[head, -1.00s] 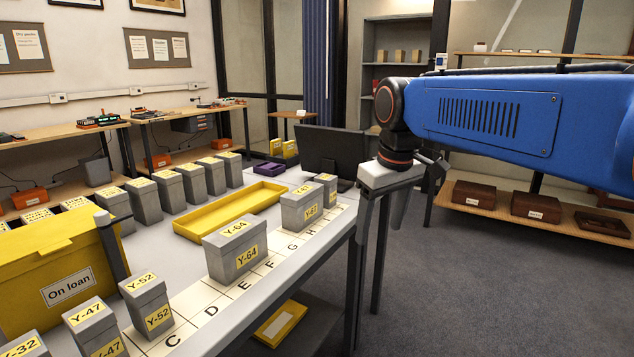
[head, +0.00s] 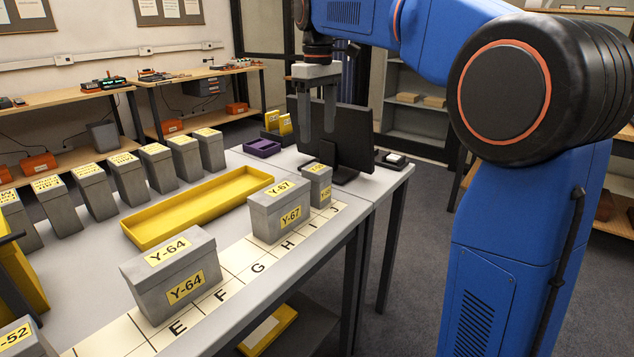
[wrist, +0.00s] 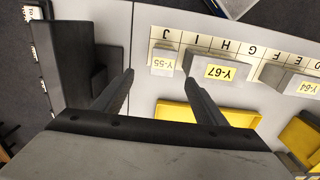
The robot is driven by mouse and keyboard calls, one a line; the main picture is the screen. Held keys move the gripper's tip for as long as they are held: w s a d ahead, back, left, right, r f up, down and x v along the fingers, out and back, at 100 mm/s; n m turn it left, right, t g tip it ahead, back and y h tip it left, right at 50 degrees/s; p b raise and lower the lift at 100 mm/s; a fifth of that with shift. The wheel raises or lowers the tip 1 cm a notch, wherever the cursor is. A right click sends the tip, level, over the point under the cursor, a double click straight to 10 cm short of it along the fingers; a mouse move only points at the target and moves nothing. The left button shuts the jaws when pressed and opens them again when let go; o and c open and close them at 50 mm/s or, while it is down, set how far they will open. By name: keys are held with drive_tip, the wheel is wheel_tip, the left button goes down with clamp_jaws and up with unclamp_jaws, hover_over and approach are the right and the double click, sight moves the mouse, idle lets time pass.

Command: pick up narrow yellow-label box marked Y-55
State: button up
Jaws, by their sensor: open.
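The narrow grey box marked Y-55 (wrist: 163,58) stands upright near the J end of the lettered strip, and its label reads upside down in the wrist view. It shows in the head view as a small box (head: 318,187) just behind the box marked Y-67 (head: 278,213), where its label is too small to read. My gripper (head: 318,120) points down above the box and in front of the monitor, with its two fingers apart and empty. In the wrist view my gripper (wrist: 160,78) has the Y-55 box beyond and between its fingertips.
The wider Y-67 box stands close beside the Y-55 box, and the Y-64 box (head: 172,275) is nearer along the strip. A yellow tray (head: 150,240) lies to the left. The dark monitor (head: 345,135) stands behind the box. A purple tray (head: 262,148) lies at the back.

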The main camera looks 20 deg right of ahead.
sight(318, 167)
wheel_tip(318, 167, down, 11)
drive_tip(key=shift+s+f, duration=0.1)
drive_tip(key=shift+s, duration=0.05)
drive_tip(key=shift+s+a+f, duration=0.1)
drive_tip(key=shift+f, duration=1.25)
drive_tip(key=shift+s+a+f, duration=0.1)
drive_tip(key=shift+f, duration=1.25)
drive_tip(key=c, duration=1.3)
